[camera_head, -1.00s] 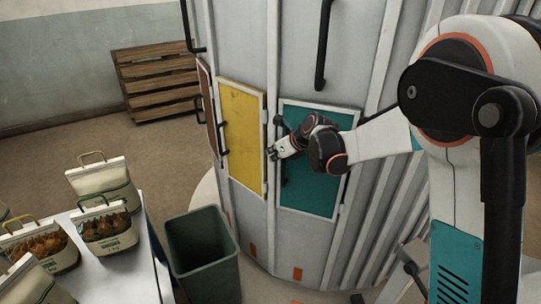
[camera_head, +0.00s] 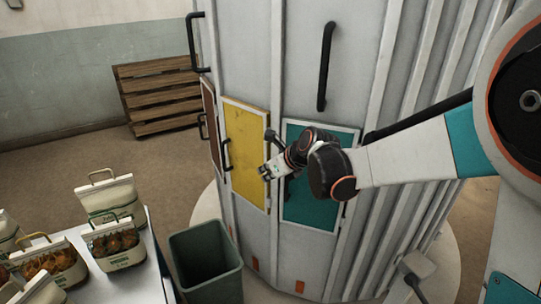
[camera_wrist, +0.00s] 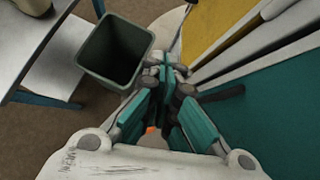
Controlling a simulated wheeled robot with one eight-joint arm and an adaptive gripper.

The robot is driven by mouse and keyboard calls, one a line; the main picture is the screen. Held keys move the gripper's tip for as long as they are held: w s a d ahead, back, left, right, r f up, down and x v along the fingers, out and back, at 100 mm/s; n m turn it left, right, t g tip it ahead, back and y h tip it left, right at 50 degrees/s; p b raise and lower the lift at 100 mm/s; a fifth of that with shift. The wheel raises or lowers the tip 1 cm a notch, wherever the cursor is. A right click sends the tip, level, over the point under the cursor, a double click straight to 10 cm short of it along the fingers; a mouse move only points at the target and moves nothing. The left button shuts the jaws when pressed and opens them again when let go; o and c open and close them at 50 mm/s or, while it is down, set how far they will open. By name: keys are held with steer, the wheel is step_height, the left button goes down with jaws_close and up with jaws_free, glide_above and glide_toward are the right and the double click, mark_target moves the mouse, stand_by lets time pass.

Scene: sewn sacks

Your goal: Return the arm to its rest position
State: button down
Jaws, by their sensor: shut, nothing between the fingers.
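My gripper (camera_head: 265,172) is in front of the metal cabinet, by the border between its yellow door (camera_head: 246,150) and its teal door (camera_head: 312,212). Both doors look closed. In the wrist view my gripper (camera_wrist: 167,72) has its fingers together with nothing between them. My arm reaches in from the right and hides part of the teal door and its handle.
A green bin (camera_head: 206,262) stands on the floor below and left of my gripper. A white table (camera_head: 125,285) at lower left carries several sewn sacks (camera_head: 108,197). A wooden pallet (camera_head: 158,95) leans at the back wall. Black handles (camera_head: 326,66) stick out from the cabinet.

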steer(key=s+d+r+n+h, duration=0.2)
steer(key=s+d+r+n, duration=0.2)
steer(key=s+d+n, duration=0.35)
steer(key=s+d+r+n+h, duration=0.1)
steer(key=s+d+r+n, duration=0.3)
steer(key=s+d+n, duration=0.3)
steer(key=s+d+f+n+h, duration=0.1)
steer(key=s+d+n, duration=0.3)
steer(key=s+n, duration=0.2)
steer(key=s+d+f+n+h, duration=0.1)
steer(key=s+d+n, duration=0.4)
steer(key=s, duration=0.5)
steer(key=shift+f+n+t+h, duration=0.25)
steer(key=shift+n+t+h, duration=0.05)
steer(key=shift+n+h, duration=0.35)
